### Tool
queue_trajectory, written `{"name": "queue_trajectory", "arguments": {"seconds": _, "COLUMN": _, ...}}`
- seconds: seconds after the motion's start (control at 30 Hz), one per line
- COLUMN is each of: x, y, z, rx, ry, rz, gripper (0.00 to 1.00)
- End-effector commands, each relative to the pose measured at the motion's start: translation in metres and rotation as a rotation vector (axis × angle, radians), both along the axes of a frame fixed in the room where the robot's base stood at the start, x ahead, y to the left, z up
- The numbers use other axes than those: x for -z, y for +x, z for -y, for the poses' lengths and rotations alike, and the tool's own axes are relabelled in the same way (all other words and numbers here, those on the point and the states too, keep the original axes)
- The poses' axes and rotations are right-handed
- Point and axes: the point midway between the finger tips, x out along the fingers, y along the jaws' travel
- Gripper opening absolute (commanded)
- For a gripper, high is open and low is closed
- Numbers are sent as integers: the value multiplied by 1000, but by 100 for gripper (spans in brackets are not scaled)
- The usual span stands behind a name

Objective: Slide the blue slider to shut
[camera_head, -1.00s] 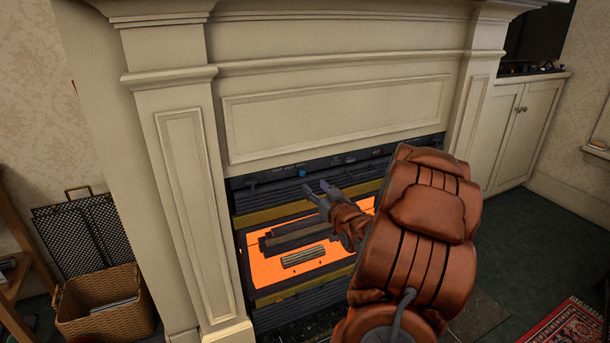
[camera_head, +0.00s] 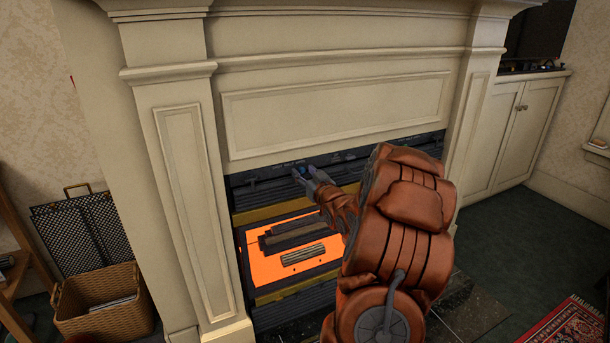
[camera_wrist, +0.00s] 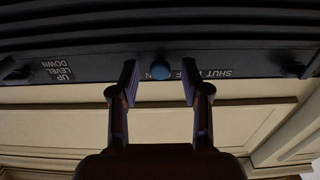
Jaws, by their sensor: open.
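The blue slider (camera_wrist: 159,70) is a small round blue knob on the dark panel (camera_wrist: 100,68) along the top of the fireplace insert. In the wrist view, which is upside down, it sits between the tips of my open gripper (camera_wrist: 159,82), with a gap on each side. The white word SHUT shows beside the right finger, and other lettering is partly covered by the fingers. In the head view my gripper (camera_head: 307,178) is at the panel, and the blue slider (camera_head: 302,170) shows just by the fingertips.
The panel also has UP LEVEL DOWN lettering (camera_wrist: 58,70) and dark knobs near both ends. Below it is the glowing orange fire front (camera_head: 265,262). A wicker basket (camera_head: 105,305) and a mesh screen (camera_head: 80,235) stand to the left. A white cabinet (camera_head: 515,130) is at the right.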

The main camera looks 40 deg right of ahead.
Motion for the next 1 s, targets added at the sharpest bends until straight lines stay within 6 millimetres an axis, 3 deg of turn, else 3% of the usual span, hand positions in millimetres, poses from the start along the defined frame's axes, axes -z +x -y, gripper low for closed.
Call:
{"name": "queue_trajectory", "arguments": {"seconds": 0.1, "x": 0, "y": 0, "z": 0, "rx": 0, "ry": 0, "rz": 0, "gripper": 47}}
{"name": "queue_trajectory", "arguments": {"seconds": 0.57, "x": 0, "y": 0, "z": 0, "rx": 0, "ry": 0, "rz": 0, "gripper": 0}}
{"name": "queue_trajectory", "arguments": {"seconds": 1.0, "x": 0, "y": 0, "z": 0, "rx": 0, "ry": 0, "rz": 0, "gripper": 0}}
